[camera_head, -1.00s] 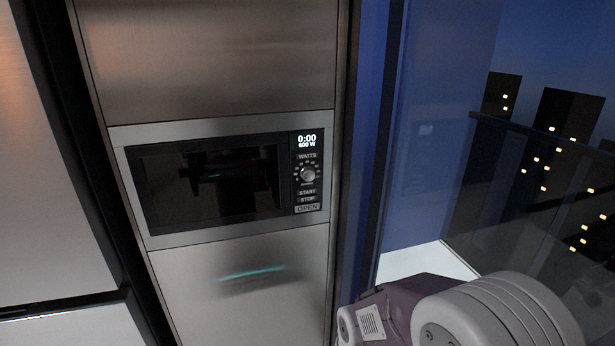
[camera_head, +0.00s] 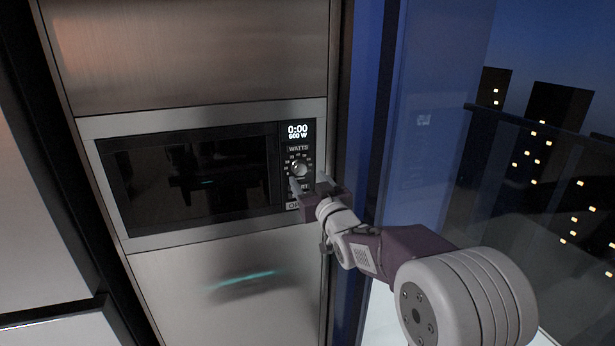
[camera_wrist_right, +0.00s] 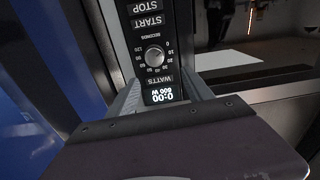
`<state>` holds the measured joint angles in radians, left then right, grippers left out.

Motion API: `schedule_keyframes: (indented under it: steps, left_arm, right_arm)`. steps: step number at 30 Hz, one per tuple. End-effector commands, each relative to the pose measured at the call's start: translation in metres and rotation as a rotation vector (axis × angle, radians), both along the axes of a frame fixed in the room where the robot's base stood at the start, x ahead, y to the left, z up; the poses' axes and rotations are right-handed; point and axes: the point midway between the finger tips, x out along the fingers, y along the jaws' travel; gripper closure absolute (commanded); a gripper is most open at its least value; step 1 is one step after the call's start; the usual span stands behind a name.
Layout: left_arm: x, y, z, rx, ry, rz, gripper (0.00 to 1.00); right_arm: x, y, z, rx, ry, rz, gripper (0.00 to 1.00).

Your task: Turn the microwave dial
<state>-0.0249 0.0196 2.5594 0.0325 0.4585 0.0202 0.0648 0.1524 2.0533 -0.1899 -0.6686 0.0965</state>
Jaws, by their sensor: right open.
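The microwave (camera_head: 190,232) is built into a steel cabinet, its dark door closed. Its round silver dial (camera_head: 299,168) is on the control panel at the right, below a display (camera_head: 298,131) reading 0:00 and 600 W. My right gripper (camera_head: 308,183) is open, just in front of the panel below the dial, partly covering the buttons. In the right wrist view the panel appears upside down. The dial (camera_wrist_right: 154,56) shows beyond the two spread fingers (camera_wrist_right: 162,82), with nothing between them. I cannot tell any contact. My left gripper is out of view.
A blue wall (camera_head: 415,150) and a dark window with a railing stand to the right. Smooth steel panels (camera_head: 200,50) lie above and below the microwave. A pale cabinet front is at the far left.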

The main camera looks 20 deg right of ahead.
Motion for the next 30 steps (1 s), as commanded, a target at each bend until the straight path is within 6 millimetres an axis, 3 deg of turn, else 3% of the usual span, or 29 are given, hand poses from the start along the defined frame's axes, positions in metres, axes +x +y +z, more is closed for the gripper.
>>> schedule_keyframes:
  steps: [1, 7, 19, 30]
  left_arm:
    - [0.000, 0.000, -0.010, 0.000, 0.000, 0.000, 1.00]
    - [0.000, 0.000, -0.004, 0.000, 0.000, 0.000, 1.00]
    - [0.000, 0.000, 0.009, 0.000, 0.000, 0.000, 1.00]
    - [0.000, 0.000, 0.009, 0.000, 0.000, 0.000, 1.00]
  right_arm:
    - [0.002, -0.007, -0.017, 0.001, 0.016, -0.014, 0.41]
    - [0.009, -0.009, -0.015, 0.002, 0.022, -0.017, 0.41]
    - [0.083, -0.006, -0.016, 0.002, 0.024, -0.017, 0.41]
    - [0.092, -0.006, -0.017, 0.002, 0.025, -0.018, 0.41]
